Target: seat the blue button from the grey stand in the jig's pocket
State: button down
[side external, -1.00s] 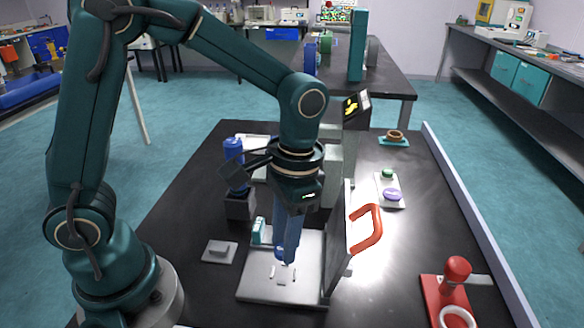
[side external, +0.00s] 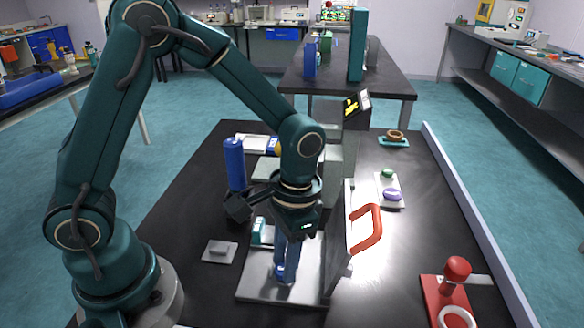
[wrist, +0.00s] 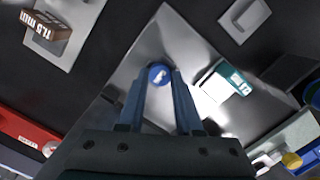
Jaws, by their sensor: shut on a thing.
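The blue button (wrist: 158,75) is a small round disc with a pale mark, gripped between the fingertips of my gripper (wrist: 160,82) in the wrist view. In the side external view my gripper (side external: 286,276) points down, its fingertips low over the bright metal plate of the jig (side external: 257,288). The fingers hide most of the button there. The jig's pocket is hidden by the fingers and button, so I cannot tell whether the button touches it. The small grey stand (side external: 219,250) is left of the jig with no button on it; it also shows in the wrist view (wrist: 244,16).
A teal labelled block (wrist: 225,82) sits on the plate close beside the fingers. An upright panel with a red handle (side external: 367,228) stands just right of the gripper. A blue cylinder (side external: 235,165) stands behind left. Green and purple buttons lie on a pale strip (side external: 391,178).

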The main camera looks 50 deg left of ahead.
jog(key=c, duration=0.6)
grip_release()
notch_tip(320, 180, up, 12)
jog(key=w, duration=0.1)
jog(key=shift+s+a+r+n+t, duration=0.3)
jog(key=shift+s+a+t, duration=0.55)
jog(key=shift+s+t, duration=0.35)
jog(key=shift+s+a+r+n+t, duration=0.25)
jog(key=shift+s+a+n+t, duration=0.2)
jog(key=shift+s+a+t, duration=0.6)
jog(key=shift+s+a+r+n+t, duration=0.3)
jog(key=shift+s+a+t, duration=0.4)
jog(key=shift+s+t, duration=0.65)
jog(key=shift+s, duration=0.1)
